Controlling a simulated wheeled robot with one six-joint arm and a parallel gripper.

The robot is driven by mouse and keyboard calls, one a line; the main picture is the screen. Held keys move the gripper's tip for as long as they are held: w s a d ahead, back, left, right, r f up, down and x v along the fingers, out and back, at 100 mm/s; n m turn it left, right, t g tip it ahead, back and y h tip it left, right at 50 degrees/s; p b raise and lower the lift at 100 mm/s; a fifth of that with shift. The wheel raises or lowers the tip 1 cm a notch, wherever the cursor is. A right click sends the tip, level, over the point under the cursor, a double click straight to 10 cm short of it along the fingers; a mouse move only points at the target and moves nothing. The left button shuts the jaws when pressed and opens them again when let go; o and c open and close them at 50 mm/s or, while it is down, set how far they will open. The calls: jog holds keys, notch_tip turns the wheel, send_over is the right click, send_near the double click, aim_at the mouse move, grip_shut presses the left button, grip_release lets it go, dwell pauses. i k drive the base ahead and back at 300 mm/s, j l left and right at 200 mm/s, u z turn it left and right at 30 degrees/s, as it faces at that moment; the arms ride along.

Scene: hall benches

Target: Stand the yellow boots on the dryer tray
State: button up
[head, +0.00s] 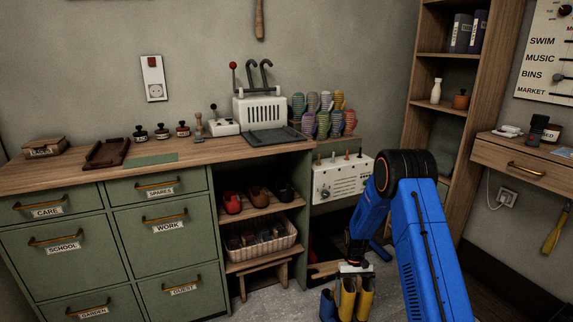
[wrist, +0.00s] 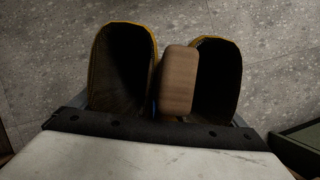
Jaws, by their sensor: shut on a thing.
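The yellow boots (head: 356,298) hang upright below my gripper (head: 355,270) in the head view, low at the bottom right of centre. My gripper is shut on them near their tops. In the wrist view the two boot openings (wrist: 122,70) show as dark hollows with yellow rims, side by side, with a wooden block (wrist: 178,80) between them. The boots' soles are out of view. The dryer appears as a white vented box (head: 260,110) with two dark hooked pipes on the counter. Its dark flat tray (head: 275,138) lies in front of it and looks empty.
A blue object (head: 327,305) stands beside the boots, partly cut off. The wooden counter (head: 80,172) holds stamps, small bottles and a green mat (head: 150,160). Colourful mitten shapes (head: 322,115) stand right of the dryer. Shoes and a basket (head: 262,240) fill the shelves below.

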aim_at(273, 135)
jog(key=i+l, duration=0.2)
jog(key=l, duration=0.15)
jog(key=i+l+u, duration=0.15)
jog(key=l, duration=0.15)
jog(key=i+l, duration=0.2)
jog(key=l, duration=0.15)
jog(key=u, duration=0.05)
